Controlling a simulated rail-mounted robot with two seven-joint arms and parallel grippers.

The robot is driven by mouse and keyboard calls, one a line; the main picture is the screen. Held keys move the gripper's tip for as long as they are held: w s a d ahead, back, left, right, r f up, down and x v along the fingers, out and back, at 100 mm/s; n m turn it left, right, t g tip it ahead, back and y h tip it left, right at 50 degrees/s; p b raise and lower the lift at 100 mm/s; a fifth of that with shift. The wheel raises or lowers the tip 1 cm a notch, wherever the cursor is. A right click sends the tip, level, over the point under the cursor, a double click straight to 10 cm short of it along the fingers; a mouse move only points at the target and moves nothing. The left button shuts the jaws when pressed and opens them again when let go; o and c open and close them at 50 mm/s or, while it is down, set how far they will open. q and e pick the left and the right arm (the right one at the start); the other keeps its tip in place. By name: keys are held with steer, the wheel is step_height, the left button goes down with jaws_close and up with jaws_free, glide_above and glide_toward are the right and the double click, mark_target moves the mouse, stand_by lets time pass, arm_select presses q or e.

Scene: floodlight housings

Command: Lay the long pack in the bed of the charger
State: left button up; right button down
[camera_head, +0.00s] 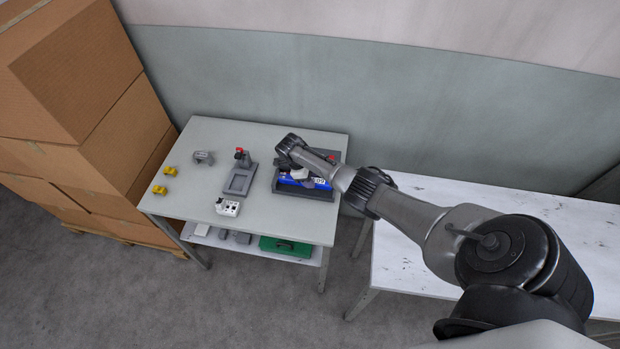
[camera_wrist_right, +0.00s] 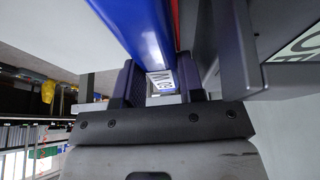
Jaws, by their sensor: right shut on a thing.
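The long pack (camera_head: 297,183) is blue with a white label. It lies at or just over the dark grey charger (camera_head: 322,197) at the right of the grey table; I cannot tell whether it rests in the bed. In the right wrist view the blue pack (camera_wrist_right: 130,22) runs up between the fingers, beside a dark wall that bears a label. My right gripper (camera_wrist_right: 162,85) is shut on the pack. In the head view my right wrist and gripper (camera_head: 294,172) cover part of the pack and the charger. My left gripper is not in view.
A grey tray fixture with a red knob (camera_head: 240,180) stands left of the charger. A white box with sockets (camera_head: 228,207), a grey part (camera_head: 203,157) and yellow pieces (camera_head: 160,189) are further left. A green case (camera_head: 286,246) lies on the lower shelf. Cardboard boxes (camera_head: 75,80) stand at left.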

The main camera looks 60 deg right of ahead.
steer(key=shift+f, duration=0.3)
steer(key=shift+f+b, duration=0.45)
stand_by(0.3)
steer(key=shift+f+b, duration=0.35)
steer(key=shift+f, duration=0.1)
stand_by(0.4)
steer(key=c, duration=0.6)
jaws_free()
steer(key=shift+c, duration=0.2)
steer(key=p+v, duration=0.2)
steer(key=v, duration=1)
steer(key=shift+w+a+r+p, duration=0.1)
steer(key=shift+a+r+p, duration=0.1)
steer(key=shift+r+p, duration=0.1)
steer(key=shift+w+a+r, duration=0.1)
steer(key=shift+w+r, duration=0.1)
steer(key=shift+r, duration=0.35)
